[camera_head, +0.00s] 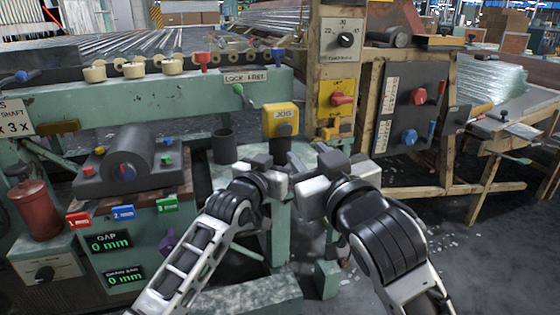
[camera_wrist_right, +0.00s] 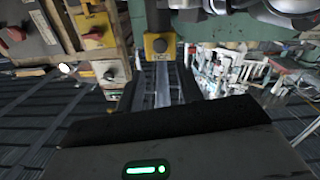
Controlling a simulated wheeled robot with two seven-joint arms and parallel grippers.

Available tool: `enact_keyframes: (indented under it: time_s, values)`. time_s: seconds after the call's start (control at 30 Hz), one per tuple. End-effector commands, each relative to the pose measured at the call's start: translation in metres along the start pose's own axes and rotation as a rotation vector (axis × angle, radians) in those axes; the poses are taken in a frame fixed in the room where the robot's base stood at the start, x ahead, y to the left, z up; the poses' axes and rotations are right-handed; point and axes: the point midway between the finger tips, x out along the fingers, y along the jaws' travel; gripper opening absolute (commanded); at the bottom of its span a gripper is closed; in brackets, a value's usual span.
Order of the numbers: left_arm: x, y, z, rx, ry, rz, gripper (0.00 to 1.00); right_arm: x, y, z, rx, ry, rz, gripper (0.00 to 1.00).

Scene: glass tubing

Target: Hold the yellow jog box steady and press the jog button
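The yellow jog box (camera_head: 281,119), marked JOG, sits on the green machine's front, left of the wooden control post. In the right wrist view the yellow box (camera_wrist_right: 159,56) shows at top centre with a dark round button (camera_wrist_right: 159,45) on it. My left gripper (camera_head: 266,161) is just below the box in the head view; its fingertips overlap other parts and I cannot tell its opening. My right gripper (camera_head: 308,165) is below and right of the box. In its wrist view two dark fingers stand apart with a gap between them, and nothing is held.
The wooden post carries a black dial (camera_head: 345,40) and a red switch (camera_head: 343,99). A dark cup (camera_head: 224,147) stands left of the grippers. A dark roller unit (camera_head: 126,160) sits further left. A panel with a blue knob (camera_head: 410,137) is at right.

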Motion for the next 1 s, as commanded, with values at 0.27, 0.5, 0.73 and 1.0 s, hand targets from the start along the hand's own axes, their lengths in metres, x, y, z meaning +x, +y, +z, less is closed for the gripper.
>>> enact_keyframes:
  time_s: [0.27, 0.5, 0.73, 1.0]
  values:
    - [-0.0003, -0.0002, 0.0002, 0.0, 0.0, 0.0, 0.11, 0.0, 0.0, 0.0, 0.0, 0.0, 0.0, 0.03]
    - [-0.0004, -0.0002, 0.0004, 0.0, -0.001, 0.0, 0.11, 0.0, 0.0, 0.0, 0.0, 0.0, 0.0, 0.0]
    - [-0.0004, -0.0003, 0.0004, 0.0, -0.001, 0.0, 0.11, 0.0, 0.0, 0.0, 0.0, 0.0, 0.0, 0.0]
    - [-0.0004, -0.0003, 0.0006, 0.0, -0.001, -0.001, 0.11, 0.0, 0.0, 0.0, 0.0, 0.0, 0.0, 0.0]
